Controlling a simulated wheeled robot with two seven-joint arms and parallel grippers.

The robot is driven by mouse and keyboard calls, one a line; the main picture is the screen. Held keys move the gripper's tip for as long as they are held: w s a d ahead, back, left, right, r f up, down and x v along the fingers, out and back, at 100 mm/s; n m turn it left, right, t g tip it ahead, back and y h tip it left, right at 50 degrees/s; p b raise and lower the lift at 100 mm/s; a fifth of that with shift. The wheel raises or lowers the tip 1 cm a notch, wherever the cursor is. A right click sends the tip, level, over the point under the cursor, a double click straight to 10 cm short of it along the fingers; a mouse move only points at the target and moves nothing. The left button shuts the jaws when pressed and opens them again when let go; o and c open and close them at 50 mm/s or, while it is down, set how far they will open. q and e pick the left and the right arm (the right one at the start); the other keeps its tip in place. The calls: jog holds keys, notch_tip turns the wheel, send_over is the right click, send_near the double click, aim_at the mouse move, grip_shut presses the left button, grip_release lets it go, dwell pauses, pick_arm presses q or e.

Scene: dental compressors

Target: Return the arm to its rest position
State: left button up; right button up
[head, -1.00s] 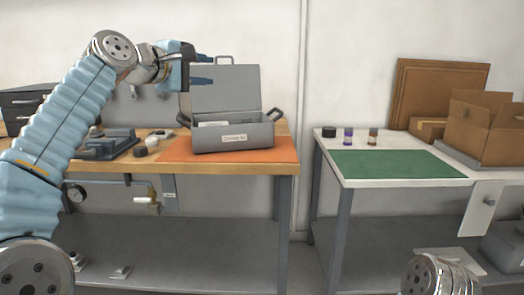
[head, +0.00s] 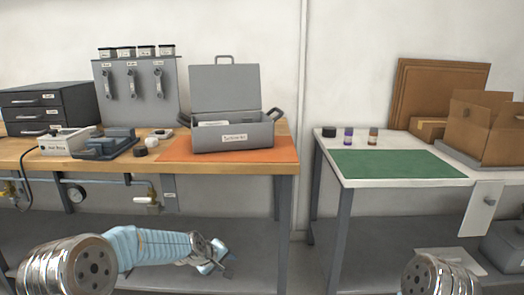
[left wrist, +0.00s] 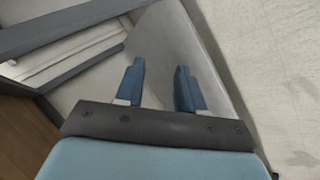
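My left arm (head: 150,245) is folded low in front of the left workbench, below its top. My left gripper (head: 228,262) is at the end of it, well clear of everything on the benches. In the left wrist view its two blue fingers (left wrist: 159,88) are apart with nothing between them. Only a round silver joint of my right arm (head: 440,275) shows at the bottom right; the right gripper is out of the picture.
An open grey toolbox (head: 235,135) stands on an orange mat (head: 275,155) on the wooden bench (head: 225,170). A grey drawer cabinet (head: 50,108) is at the left. The white table (head: 400,183) holds a green mat (head: 395,164) and an open cardboard box (head: 485,130).

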pick_arm(q)
jog(key=s+f+m+g, duration=0.3)
jog(key=s+f+g, duration=0.1)
jog(key=s+f, duration=1.5)
jog(key=s+f+m+g, duration=0.1)
jog(key=s+f, duration=0.1)
jog(key=s, duration=0.7)
jog(key=s+d+f+m+g, duration=0.1)
jog(key=s+f, duration=0.2)
jog(key=s, duration=0.6)
jog(key=shift+m, duration=0.4)
